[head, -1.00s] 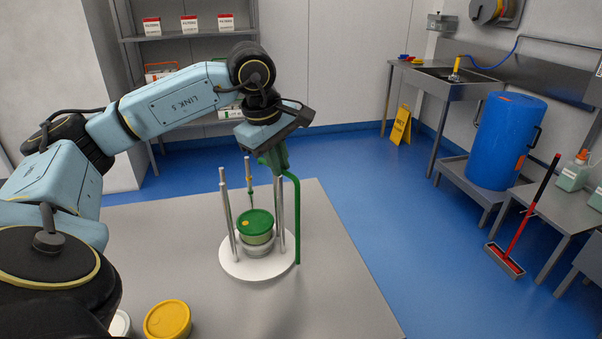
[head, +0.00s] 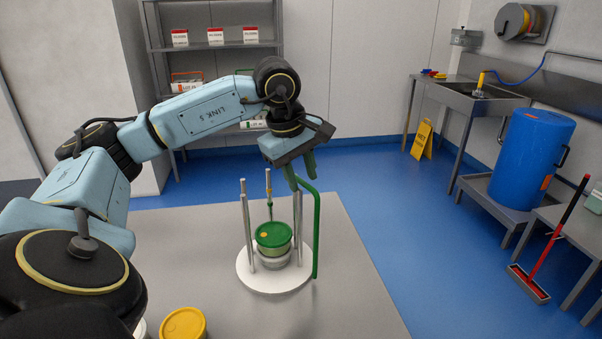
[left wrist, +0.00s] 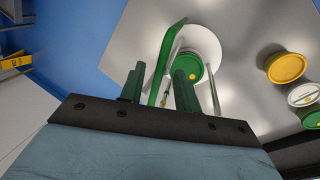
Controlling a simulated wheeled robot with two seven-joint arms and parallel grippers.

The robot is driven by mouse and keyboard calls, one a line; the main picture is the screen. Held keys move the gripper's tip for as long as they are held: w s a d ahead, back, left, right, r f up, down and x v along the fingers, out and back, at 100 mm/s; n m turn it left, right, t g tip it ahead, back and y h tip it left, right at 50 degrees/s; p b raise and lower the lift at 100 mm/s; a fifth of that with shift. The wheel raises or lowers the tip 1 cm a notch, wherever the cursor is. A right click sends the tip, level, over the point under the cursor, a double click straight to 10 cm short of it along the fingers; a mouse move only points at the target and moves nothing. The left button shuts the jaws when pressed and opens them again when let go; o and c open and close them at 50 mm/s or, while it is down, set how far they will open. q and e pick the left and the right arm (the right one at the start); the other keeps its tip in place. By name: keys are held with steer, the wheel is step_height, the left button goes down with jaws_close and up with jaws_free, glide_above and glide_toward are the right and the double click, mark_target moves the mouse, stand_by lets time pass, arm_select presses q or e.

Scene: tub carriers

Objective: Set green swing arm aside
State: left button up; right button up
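The green swing arm (head: 317,236) is a bent tube that stands upright at the right edge of a round white carrier base (head: 252,279). Its top bends over toward the left. My left gripper (head: 301,168) is at this bent top, its green fingers pointing down. In the left wrist view the two fingers are apart, and the swing arm (left wrist: 174,38) runs between them; I cannot see contact on either side. A green-lidded tub (head: 274,235) sits stacked on a whitish tub (head: 274,258) among metal posts on the base. My right gripper is out of view.
A yellow-lidded tub (head: 184,325) stands at the table's near left. The left wrist view also shows a white-lidded tub (left wrist: 304,94) beside it. The grey table (head: 350,295) is clear right of the carrier. Shelf, sink and blue drum stand well back.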

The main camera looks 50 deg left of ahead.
arm_select(q)
steer(key=p+v, duration=0.2)
steer(key=v, duration=1.1)
steer(key=shift+r, duration=0.25)
